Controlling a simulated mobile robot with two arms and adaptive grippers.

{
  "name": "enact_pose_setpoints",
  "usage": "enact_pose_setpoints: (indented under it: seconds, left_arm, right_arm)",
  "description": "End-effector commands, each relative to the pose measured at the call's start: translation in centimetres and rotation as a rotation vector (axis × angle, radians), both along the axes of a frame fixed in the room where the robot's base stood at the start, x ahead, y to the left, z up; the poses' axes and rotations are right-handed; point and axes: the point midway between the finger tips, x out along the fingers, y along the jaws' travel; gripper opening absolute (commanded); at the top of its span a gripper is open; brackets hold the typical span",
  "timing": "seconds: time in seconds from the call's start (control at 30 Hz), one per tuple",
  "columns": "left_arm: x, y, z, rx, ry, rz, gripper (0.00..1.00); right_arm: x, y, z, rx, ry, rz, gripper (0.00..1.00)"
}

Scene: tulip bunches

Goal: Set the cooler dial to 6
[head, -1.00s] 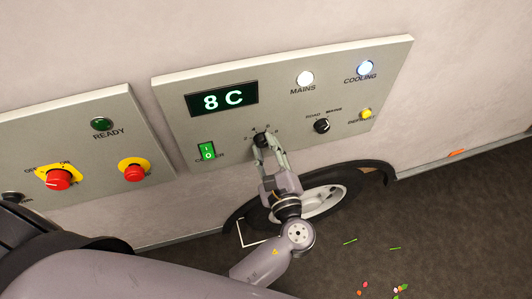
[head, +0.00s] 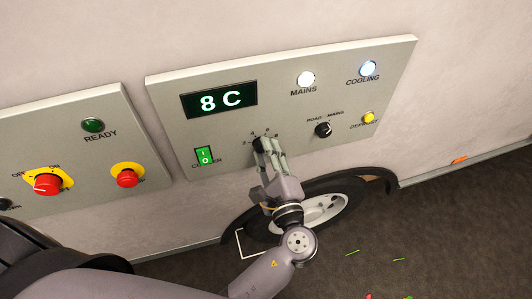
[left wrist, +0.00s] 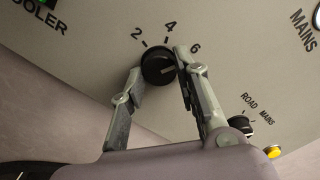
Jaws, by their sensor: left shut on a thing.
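The cooler dial (head: 259,144) is a round black knob low on the grey control panel (head: 330,80), with numbers printed around it. The left wrist view shows the dial (left wrist: 158,66) near the 2, 4 and 6 marks, with a light pointer line toward the right. My left gripper (head: 267,148) is shut on the dial, one finger on each side of it. The right finger hides part of the scale beyond 6, so I cannot tell the exact setting. The display (head: 220,99) reads 8 C. My right gripper is not in view.
A green cooler switch (head: 204,156) is left of the dial. A road/mains knob (head: 323,129) and yellow defrost button (head: 369,118) are to its right. Another panel with red knobs (head: 47,184) is at left. A wheel (head: 325,205) is below.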

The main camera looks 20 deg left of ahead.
Motion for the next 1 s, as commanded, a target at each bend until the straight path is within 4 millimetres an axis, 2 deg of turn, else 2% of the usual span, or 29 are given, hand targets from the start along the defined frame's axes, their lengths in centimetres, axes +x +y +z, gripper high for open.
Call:
enact_pose_setpoints:
  seconds: [0.1, 0.13, 0.4, 0.77, 1.0]
  left_arm:
    - [0.0, 0.0, 0.0, 0.0, 0.001, 0.001, 0.01]
    - [0.0, 0.0, 0.0, 0.0, 0.001, 0.001, 0.3]
    - [0.0, 0.0, 0.0, 0.0, 0.001, 0.001, 0.48]
    - [-0.3, -0.2, -0.1, 0.0, 0.002, 0.0, 0.49]
    - [-3.3, -2.2, -0.2, -0.001, 0.005, -0.001, 0.49]
  right_arm:
    - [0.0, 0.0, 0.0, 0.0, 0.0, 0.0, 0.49]
    - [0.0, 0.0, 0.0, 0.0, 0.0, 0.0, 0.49]
    - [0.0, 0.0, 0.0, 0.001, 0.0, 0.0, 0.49]
    - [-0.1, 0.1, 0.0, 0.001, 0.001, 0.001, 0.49]
    - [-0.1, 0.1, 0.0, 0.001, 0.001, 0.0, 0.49]
